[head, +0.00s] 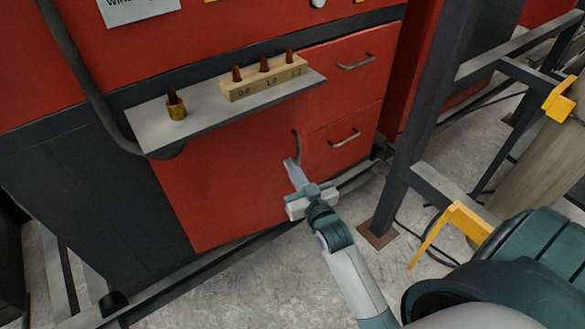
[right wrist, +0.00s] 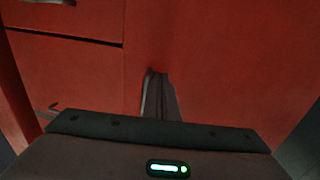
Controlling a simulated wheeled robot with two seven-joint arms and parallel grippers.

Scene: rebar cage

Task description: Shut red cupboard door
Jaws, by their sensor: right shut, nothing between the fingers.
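The red cupboard door (head: 225,190) is below the grey shelf, left of two red drawers. It looks about flush with the drawer fronts; I cannot tell whether a small gap is left. Its dark upright handle (head: 296,146) is near its right edge. My right gripper (head: 291,165) is shut and empty, with its tips just below the handle, at or very near the red front. In the right wrist view the shut fingers (right wrist: 158,95) point at a plain red panel (right wrist: 220,60); contact is unclear. My left gripper is not in view.
A grey shelf (head: 205,118) juts out above the door, holding a wooden block (head: 264,82) with brown tips and a brass piece (head: 177,108). Drawers (head: 345,130) are at right. A dark steel frame (head: 420,110) with yellow brackets stands further right. Floor in front is clear.

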